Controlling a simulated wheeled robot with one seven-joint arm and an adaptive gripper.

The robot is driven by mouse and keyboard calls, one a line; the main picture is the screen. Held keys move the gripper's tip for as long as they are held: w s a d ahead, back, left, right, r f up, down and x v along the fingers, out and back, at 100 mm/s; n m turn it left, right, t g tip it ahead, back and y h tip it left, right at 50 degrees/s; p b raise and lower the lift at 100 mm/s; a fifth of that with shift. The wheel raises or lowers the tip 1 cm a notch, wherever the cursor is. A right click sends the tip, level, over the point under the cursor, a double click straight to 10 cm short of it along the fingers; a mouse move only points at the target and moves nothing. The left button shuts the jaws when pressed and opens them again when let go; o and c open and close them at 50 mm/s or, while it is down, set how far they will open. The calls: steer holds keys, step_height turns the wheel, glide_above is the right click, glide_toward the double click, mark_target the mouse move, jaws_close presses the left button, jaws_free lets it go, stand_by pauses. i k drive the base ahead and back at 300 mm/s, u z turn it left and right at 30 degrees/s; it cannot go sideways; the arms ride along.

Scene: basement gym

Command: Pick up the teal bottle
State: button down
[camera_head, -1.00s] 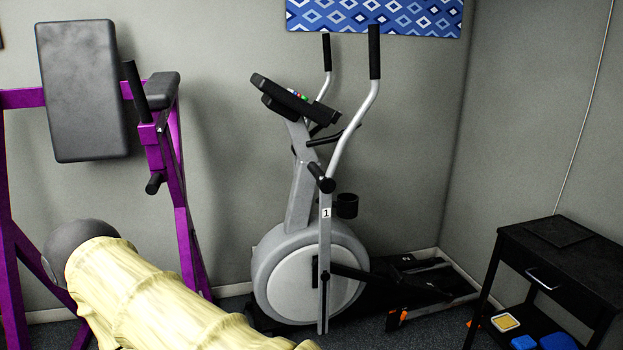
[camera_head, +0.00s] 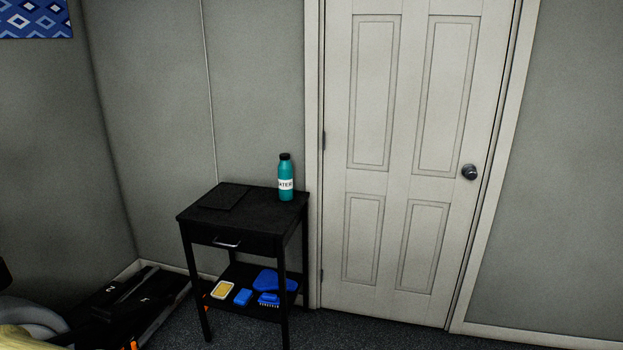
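The teal bottle (camera_head: 286,180) stands upright on top of a small black table (camera_head: 262,206), near its back right corner. It has a black cap and a white label with dark letters, partly turned from view. My gripper is not in view, so its state and its distance from the bottle do not show.
A flat dark square (camera_head: 223,196) lies on the tabletop left of the bottle. The lower shelf holds a yellow-topped item (camera_head: 222,290) and several blue items. A closed white door (camera_head: 408,150) is at right. An exercise machine (camera_head: 130,300) is at lower left.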

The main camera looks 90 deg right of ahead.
mark_target(286, 169)
steer(key=z, duration=2.65)
steer(key=k, duration=0.45)
steer(key=u, duration=1.05)
steer(key=i, duration=2.05)
steer(key=z, duration=0.5)
